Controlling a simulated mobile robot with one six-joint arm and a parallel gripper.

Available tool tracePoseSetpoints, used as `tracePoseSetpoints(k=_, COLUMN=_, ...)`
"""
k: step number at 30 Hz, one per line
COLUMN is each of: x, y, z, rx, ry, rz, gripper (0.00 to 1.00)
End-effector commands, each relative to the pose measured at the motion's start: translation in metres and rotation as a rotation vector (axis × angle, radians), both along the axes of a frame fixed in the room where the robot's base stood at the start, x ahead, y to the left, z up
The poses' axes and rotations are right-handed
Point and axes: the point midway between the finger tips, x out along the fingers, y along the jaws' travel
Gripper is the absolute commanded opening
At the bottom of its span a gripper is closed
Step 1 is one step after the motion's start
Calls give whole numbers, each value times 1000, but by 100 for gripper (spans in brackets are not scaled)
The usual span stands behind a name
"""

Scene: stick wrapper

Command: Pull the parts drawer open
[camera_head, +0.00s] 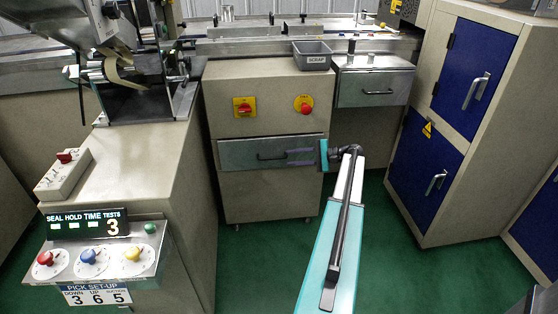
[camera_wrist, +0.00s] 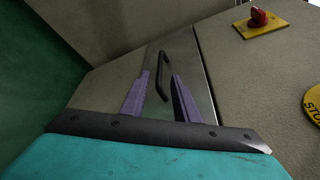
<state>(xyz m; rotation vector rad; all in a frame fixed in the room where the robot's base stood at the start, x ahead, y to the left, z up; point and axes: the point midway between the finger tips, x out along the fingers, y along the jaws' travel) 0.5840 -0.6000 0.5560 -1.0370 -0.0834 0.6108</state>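A grey metal drawer (camera_head: 235,153) with a dark bar handle (camera_head: 268,156) sits in the front of the beige cabinet. It looks shut. My gripper (camera_head: 290,157) is in front of the drawer's right part, its purple fingers pointing left at the handle's right end. In the wrist view the drawer front (camera_wrist: 190,55) and its handle (camera_wrist: 162,76) show beyond my gripper (camera_wrist: 161,76). The fingers are apart, and the handle's near end appears between them. Whether they touch it I cannot tell. A second grey drawer (camera_head: 350,90) with a handle is at the upper right, shut.
A red knob (camera_head: 244,107) and a red stop button (camera_head: 306,105) are above the drawer. A grey scrap bin (camera_head: 312,62) stands on top. A blue-doored cabinet (camera_head: 425,165) is at the right, a control panel (camera_head: 105,255) at the left. Green floor (camera_head: 265,265) in front is clear.

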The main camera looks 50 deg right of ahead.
Motion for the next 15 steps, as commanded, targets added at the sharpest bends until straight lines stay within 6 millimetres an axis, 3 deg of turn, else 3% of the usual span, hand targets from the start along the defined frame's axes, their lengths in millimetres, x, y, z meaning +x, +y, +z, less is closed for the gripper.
tracePoseSetpoints(k=9, x=37, y=23, z=-11, rx=0, ry=0, rz=1, gripper=28)
tracePoseSetpoints(k=15, x=49, y=31, z=-13, rx=1, ry=1, rz=1, gripper=28)
